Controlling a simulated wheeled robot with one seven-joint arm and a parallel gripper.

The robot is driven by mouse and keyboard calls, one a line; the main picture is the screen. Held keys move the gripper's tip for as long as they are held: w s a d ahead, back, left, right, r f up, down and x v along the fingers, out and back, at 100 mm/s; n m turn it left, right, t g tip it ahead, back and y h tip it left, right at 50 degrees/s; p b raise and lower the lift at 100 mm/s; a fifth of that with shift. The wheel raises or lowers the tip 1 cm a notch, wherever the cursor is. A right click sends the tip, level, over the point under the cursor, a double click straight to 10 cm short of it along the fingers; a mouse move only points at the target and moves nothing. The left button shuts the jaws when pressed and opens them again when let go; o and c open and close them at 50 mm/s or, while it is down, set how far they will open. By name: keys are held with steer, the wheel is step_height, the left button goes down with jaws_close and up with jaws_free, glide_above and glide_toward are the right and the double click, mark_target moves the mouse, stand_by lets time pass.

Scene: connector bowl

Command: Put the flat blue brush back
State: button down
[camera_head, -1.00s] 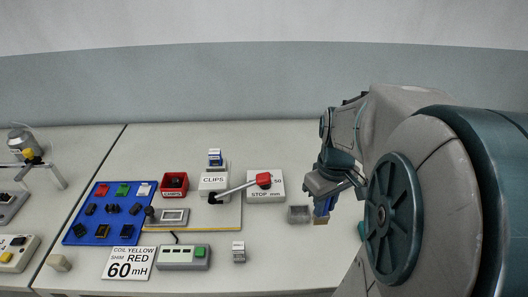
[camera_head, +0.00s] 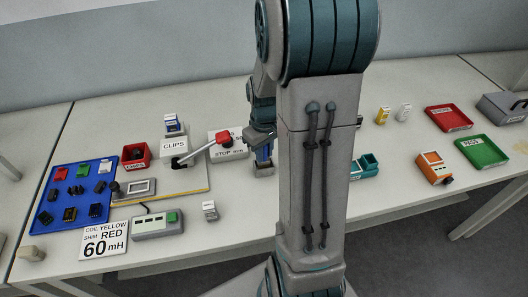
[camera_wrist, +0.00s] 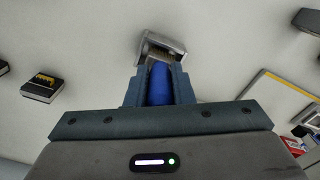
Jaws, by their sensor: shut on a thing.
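My gripper (camera_head: 262,142) is shut on the flat blue brush, pointing down over the table. The brush's blue handle (camera_wrist: 160,84) shows between the two fingers in the wrist view, and a bit of blue (camera_head: 264,157) shows below the gripper in the head view. A small grey open box (camera_head: 264,170) stands directly under the brush. In the wrist view the box (camera_wrist: 152,44) is at the fingertips, with tan bristles inside its outline. I cannot tell how deep the brush end is in it. My arm hides part of the table to the right.
A blue tray (camera_head: 75,196) lies farther left. Red (camera_head: 447,118) and green trays (camera_head: 482,151) lie at right. The table in front of the box is clear.

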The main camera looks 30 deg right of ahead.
steer(key=shift+f, duration=0.5)
steer(key=shift+f, duration=0.25)
steer(key=c, duration=1.3)
jaws_free()
steer(key=shift+r, duration=0.1)
steer(key=shift+o, duration=0.2)
steer(key=shift+r, duration=0.1)
